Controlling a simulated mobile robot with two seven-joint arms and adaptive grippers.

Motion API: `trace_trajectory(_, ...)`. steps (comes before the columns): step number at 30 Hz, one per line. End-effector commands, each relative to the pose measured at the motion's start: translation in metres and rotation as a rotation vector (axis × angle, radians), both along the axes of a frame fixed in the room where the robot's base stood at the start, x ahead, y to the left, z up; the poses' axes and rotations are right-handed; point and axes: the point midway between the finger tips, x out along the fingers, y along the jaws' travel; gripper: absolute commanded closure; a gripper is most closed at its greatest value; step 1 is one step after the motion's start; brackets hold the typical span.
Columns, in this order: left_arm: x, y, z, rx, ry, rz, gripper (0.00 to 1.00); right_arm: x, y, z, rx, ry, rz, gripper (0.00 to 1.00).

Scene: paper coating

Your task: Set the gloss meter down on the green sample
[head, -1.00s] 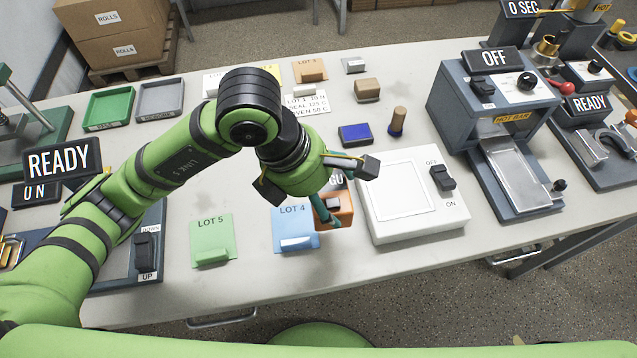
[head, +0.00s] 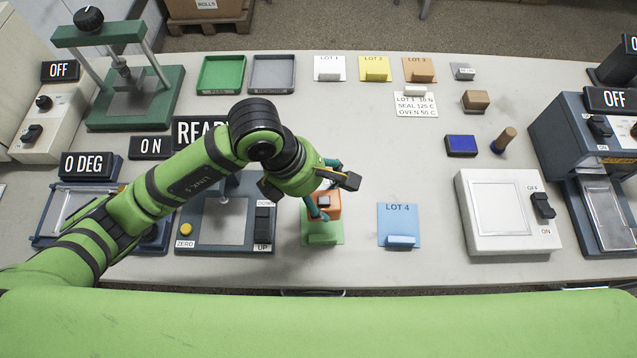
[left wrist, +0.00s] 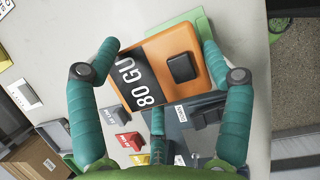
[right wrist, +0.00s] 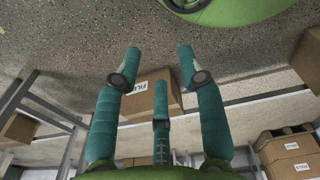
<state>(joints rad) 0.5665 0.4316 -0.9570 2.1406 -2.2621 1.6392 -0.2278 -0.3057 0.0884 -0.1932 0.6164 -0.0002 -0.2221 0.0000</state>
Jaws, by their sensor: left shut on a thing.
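The gloss meter (head: 328,205) is an orange block with a dark button and a display. In the left wrist view the gloss meter (left wrist: 180,68) reads "80 GU". My left gripper (head: 326,195) is shut on it, with fingers on both sides. The green sample (head: 322,236) lies below it near the table's front edge, partly hidden by the meter; its green edge (left wrist: 188,20) also shows in the left wrist view. I cannot tell whether the meter touches it. My right gripper (right wrist: 160,70) is open and empty, over the floor away from the table.
The blue LOT 4 sample (head: 399,220) lies to the right of the green one, with bare table between. The grey device (head: 222,222) with an UP/DOWN switch stands close on the left. A white light box (head: 505,215) is farther right. LOT 1, 2 and 3 samples lie behind.

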Motion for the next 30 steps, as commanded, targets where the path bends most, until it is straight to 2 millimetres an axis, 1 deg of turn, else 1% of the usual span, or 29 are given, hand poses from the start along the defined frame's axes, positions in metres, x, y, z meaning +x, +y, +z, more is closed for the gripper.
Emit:
trace_trajectory(1, 0.0, 0.0, -0.007, -0.002, 0.001, 0.001, 0.73, 0.0, 0.0, -0.005, 0.0, 0.001, 0.0, 0.6)
trace_trajectory(7, 0.0, 0.0, -0.026, -0.002, 0.0, 0.001, 0.73, 0.0, 0.002, -0.017, 0.002, -0.001, 0.002, 0.6)
trace_trajectory(14, 0.0, 0.0, -0.05, -0.001, 0.001, 0.002, 0.73, 0.004, 0.012, -0.031, 0.016, -0.008, 0.003, 0.6)
trace_trajectory(18, 0.001, 0.0, -0.064, -0.001, -0.002, 0.001, 0.73, 0.007, 0.016, -0.045, 0.021, -0.012, 0.005, 0.6)
trace_trajectory(23, 0.0, 0.0, -0.071, -0.002, -0.001, 0.001, 0.73, 0.007, 0.015, -0.053, 0.02, -0.012, 0.005, 0.6)
trace_trajectory(30, 0.0, 0.0, -0.071, -0.002, -0.001, 0.001, 0.73, 0.007, 0.012, -0.053, 0.016, -0.013, 0.005, 0.6)
